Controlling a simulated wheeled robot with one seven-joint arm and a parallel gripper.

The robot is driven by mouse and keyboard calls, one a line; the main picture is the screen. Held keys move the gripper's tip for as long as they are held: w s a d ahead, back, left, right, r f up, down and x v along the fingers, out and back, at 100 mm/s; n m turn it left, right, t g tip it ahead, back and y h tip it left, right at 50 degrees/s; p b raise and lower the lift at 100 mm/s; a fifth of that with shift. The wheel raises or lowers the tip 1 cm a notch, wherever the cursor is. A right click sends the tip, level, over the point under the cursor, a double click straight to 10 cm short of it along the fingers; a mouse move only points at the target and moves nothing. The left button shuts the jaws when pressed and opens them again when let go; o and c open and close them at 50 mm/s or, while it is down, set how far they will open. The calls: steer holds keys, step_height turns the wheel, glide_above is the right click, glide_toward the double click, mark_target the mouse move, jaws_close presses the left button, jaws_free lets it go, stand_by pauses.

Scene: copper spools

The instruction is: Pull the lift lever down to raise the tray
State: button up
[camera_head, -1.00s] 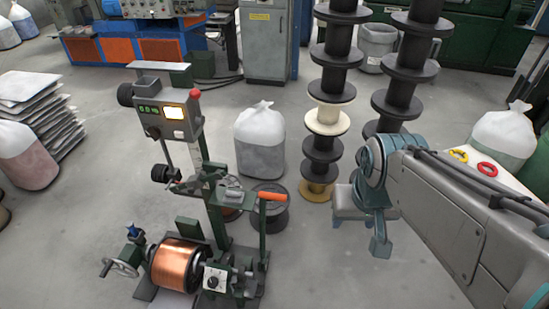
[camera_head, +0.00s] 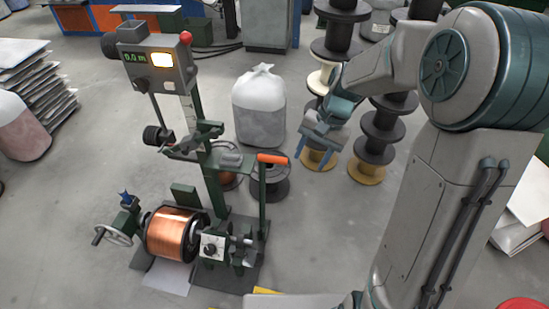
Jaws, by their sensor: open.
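The lift lever (camera_head: 272,159) has an orange handle on a dark green upright arm, at the right side of the winding machine. The copper spool (camera_head: 172,235) sits low at the front of the machine. I cannot clearly pick out the tray under or around it. My gripper (camera_head: 314,156) is open and empty, its blue-grey fingers pointing downward. In the picture it is right of the orange handle, apart from it.
The machine's display box (camera_head: 158,65) and post rise behind the spool. A handwheel (camera_head: 116,236) sticks out at the left. A white sack (camera_head: 259,108) and stacked black reels (camera_head: 378,145) stand behind.

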steer(key=w+a+f+m+g+y+b, duration=0.1)
steer(key=w+f+y+b, duration=0.1)
steer(key=w+f, duration=0.3)
steer(key=w+a+f+m+y+b, duration=0.2)
steer(key=f+b, duration=0.1)
steer(key=f, duration=0.3)
steer(key=m+t+y+b, duration=0.6)
steer(key=m+y+b, duration=0.3)
steer(key=m+y, duration=0.1)
glide_toward(274, 160)
steer(key=b+x, duration=0.1)
steer(key=x, duration=0.5)
steer(key=w+f+b+x, duration=0.1)
steer(key=x, duration=0.3)
steer(key=shift+b, duration=0.3)
steer(key=shift+d, duration=0.1)
jaws_close()
